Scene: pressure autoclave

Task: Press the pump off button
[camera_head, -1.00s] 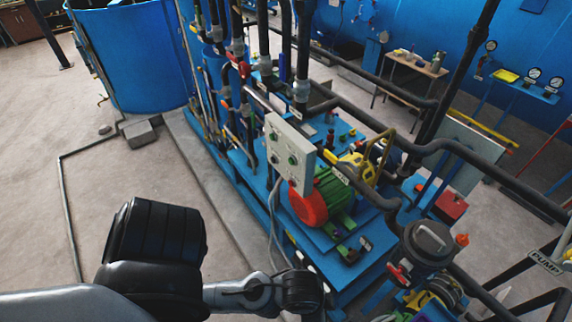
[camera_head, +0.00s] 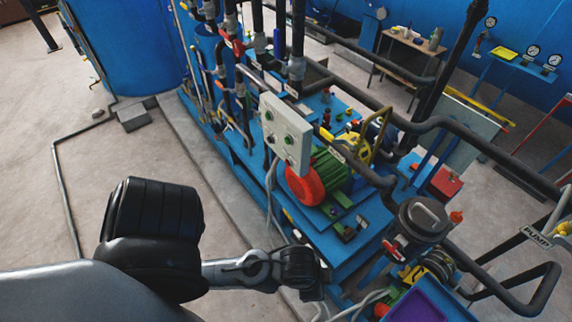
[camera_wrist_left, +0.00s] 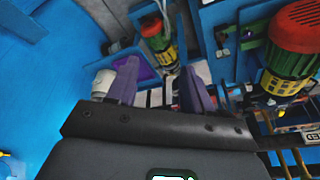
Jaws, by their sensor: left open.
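A light grey control box (camera_head: 286,132) with several small round buttons stands upright beside the pump machinery in the head view. Two buttons look green, one of them a green button (camera_head: 288,139) near the middle of the face. The labels are too small to read, so I cannot tell which is pump off. My left arm reaches in from the lower left, below and left of the box, apart from it. My left gripper (camera_wrist_left: 160,88) shows in the left wrist view, its two purple fingers spread with nothing between them. The control box is not recognisable there. My right gripper is out of view.
A red and green motor (camera_head: 322,177) sits just behind the box, with another motor (camera_wrist_left: 292,45) in the left wrist view. Dark pipes (camera_head: 462,140) cross at the right. A blue tank (camera_head: 120,50) stands at the back left.

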